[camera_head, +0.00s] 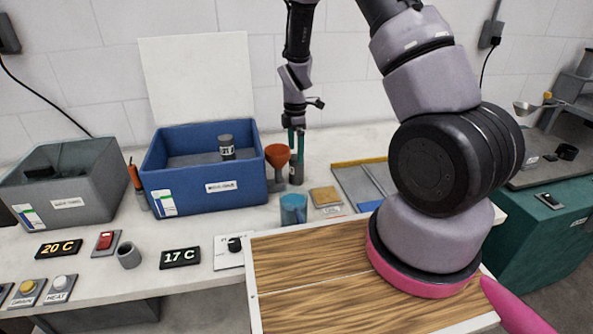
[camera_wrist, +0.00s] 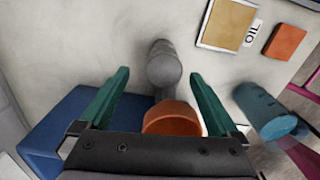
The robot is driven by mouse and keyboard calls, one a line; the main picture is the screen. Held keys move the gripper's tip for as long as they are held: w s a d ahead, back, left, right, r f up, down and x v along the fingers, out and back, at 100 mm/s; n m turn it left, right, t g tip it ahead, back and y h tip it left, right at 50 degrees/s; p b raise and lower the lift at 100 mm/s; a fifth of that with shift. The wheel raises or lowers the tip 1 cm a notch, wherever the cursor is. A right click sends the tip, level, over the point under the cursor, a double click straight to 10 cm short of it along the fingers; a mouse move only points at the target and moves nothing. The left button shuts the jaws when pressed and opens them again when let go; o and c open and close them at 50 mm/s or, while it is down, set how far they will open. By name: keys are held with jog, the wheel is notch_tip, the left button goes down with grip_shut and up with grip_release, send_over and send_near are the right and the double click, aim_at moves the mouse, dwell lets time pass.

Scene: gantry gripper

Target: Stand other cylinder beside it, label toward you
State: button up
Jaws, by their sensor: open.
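A dark grey cylinder (camera_head: 227,153) with a pale marked label facing the head camera stands upright inside the blue bin (camera_head: 205,186). My gripper (camera_head: 296,146) points down just above this second cylinder. In the wrist view, my gripper's teal fingers (camera_wrist: 158,76) are spread, with the grey cylinder (camera_wrist: 164,68) between and beyond them. I cannot tell whether they touch it. The funnel (camera_wrist: 172,120) appears close to the gripper's palm. The second cylinder's label is unclear.
A blue translucent cup (camera_head: 293,209) stands in front of the funnel. A tan block (camera_head: 325,196) and a shallow tray (camera_head: 350,175) lie to the right. A grey bin (camera_head: 68,183) stands left of the blue one. A wooden-topped surface (camera_head: 320,270) is in front.

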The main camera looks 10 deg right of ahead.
aim_at(296, 157)
jog(key=shift+s+d+f, duration=0.1)
jog(key=shift+s+f, duration=0.05)
jog(key=shift+f, duration=1.4)
jog(key=shift+s+f, duration=0.1)
jog(key=shift+f, duration=1.4)
grip_shut()
